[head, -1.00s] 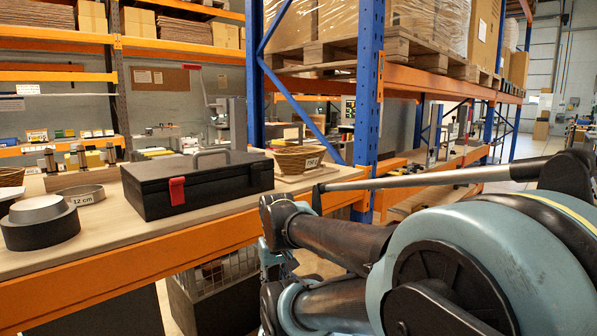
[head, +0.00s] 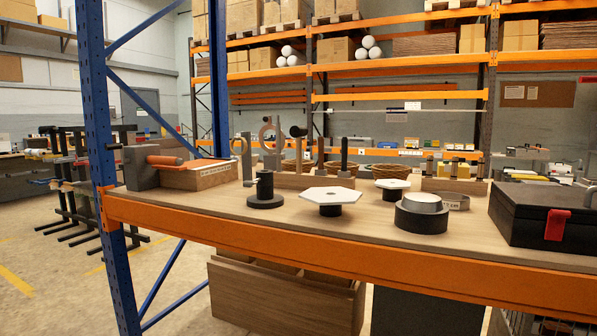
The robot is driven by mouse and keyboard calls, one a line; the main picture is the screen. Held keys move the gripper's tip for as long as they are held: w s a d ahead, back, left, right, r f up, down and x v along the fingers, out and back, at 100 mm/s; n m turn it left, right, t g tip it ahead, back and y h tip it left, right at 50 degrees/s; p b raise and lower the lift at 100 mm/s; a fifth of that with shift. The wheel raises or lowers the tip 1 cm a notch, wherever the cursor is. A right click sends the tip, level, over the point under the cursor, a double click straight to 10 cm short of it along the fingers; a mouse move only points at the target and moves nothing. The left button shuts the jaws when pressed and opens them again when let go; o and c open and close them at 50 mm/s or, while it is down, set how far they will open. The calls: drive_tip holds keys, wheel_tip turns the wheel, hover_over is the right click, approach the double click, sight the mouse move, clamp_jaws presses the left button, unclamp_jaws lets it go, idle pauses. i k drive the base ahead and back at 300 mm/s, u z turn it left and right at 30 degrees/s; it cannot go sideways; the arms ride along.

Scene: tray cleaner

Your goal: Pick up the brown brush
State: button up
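I cannot make out a brown brush for certain in the head view. An orange-brown cylinder (head: 178,161) lies at the left end of the bench, over a wooden box (head: 205,176) and beside a dark grey block (head: 141,167). I cannot tell what it is. My gripper and arm are not in view.
The wooden bench top (head: 260,224) has an orange front beam. On it stand a black post (head: 265,190), a white hexagonal plate (head: 331,196), a round black-and-grey piece (head: 421,212) and a black toolbox (head: 543,212). A blue upright (head: 98,150) rises at left.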

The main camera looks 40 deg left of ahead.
sight(320, 170)
drive_tip(key=u, duration=3.55)
drive_tip(key=k, duration=1.15)
drive_tip(key=z, duration=0.8)
drive_tip(key=i, duration=0.85)
